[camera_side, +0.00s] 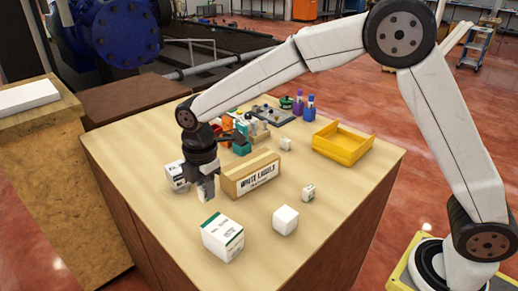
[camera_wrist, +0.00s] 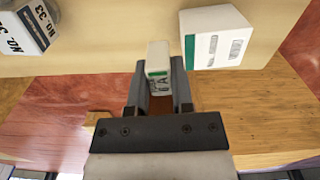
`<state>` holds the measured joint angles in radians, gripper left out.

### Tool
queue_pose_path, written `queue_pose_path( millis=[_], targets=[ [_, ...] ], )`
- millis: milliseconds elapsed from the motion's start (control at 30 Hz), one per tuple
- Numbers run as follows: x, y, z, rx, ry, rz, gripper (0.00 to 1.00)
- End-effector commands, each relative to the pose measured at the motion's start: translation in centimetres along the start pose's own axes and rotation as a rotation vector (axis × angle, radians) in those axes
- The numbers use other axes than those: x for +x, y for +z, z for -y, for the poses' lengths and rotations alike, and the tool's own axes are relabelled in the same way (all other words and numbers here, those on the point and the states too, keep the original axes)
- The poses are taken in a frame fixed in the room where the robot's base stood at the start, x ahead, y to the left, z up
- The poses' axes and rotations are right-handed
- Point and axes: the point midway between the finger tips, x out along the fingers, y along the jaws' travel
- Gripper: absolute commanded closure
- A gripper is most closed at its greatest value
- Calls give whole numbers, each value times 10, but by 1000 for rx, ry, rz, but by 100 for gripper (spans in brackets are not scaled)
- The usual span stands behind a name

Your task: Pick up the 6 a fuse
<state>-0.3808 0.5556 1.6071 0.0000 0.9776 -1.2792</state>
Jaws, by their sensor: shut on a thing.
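My gripper (camera_side: 207,190) is in the left part of the table, low over or at the tabletop, between a labelled white item and the wooden block. In the wrist view its two fingers (camera_wrist: 160,80) are shut on a small white block (camera_wrist: 158,57) with a green band and a dark mark that seems to include an "A". I cannot read a 6 on it. The block stands out past the fingertips. I cannot tell whether it touches the table.
A larger white box with a green stripe (camera_side: 222,238) stands in front; a "NO. 33" item (camera_wrist: 28,28) is close left. A "WHITE LABELS" block (camera_side: 252,178), white cube (camera_side: 285,220), small labelled cube (camera_side: 308,193) and yellow tray (camera_side: 355,154) lie right. The front-right tabletop is clear.

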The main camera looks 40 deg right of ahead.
Motion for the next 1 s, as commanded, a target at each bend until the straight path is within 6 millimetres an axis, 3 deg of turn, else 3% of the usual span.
queue_pose_path(
  millis=[200,500,1000],
  targets=[
    [-15,7,33,-1,1,0,100],
    [-30,15,67,-1,0,0,100],
    [-36,19,83,0,-1,0,100]
  ],
)
